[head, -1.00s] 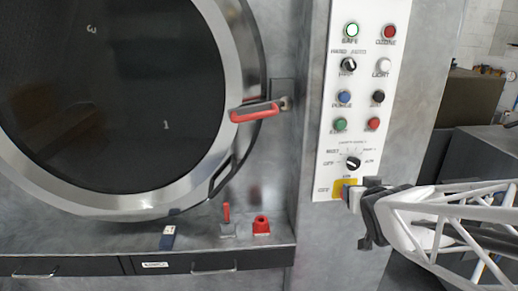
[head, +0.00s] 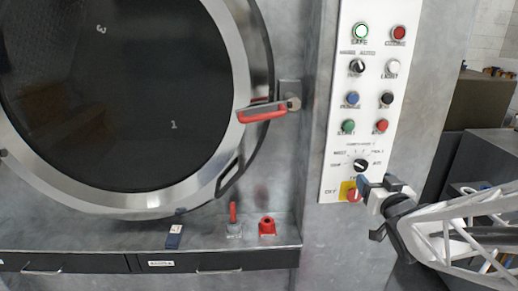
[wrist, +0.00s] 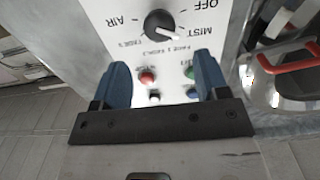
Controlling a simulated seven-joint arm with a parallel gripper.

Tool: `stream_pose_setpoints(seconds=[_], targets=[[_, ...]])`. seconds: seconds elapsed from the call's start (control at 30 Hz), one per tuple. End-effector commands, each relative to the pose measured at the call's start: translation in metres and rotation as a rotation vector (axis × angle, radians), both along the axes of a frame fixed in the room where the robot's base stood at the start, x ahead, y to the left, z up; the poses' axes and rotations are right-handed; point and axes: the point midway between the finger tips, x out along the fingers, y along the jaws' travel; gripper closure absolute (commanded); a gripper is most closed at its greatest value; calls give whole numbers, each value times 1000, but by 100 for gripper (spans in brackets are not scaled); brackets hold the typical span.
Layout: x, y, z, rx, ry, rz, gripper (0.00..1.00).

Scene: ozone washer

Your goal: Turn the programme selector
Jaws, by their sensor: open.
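The programme selector (head: 361,165) is a black round knob with a white pointer mark, low on the white control panel (head: 332,150). In the wrist view the selector (wrist: 160,25) lies beyond the fingertips, with its white mark toward the MIST label. My gripper (head: 376,184) is open and empty, just below and right of the selector in the head view. Its two blue fingers (wrist: 163,78) stand apart in the wrist view. No contact with the knob shows. The gap in depth is hard to tell.
A red knob on a yellow plate (head: 345,188) sits beside my fingers, below the selector. Coloured buttons and a smaller hand/auto switch (head: 357,66) are above. A red door handle (head: 262,113) is to the left. The ledge holds a red cup-like piece (head: 267,227).

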Motion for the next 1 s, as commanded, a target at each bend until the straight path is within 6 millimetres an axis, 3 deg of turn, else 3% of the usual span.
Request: stream_pose_setpoints(seconds=[0.37,1.0], targets=[[12,0,0,0,2,0,32],[70,0,0,0,1,0,32]])
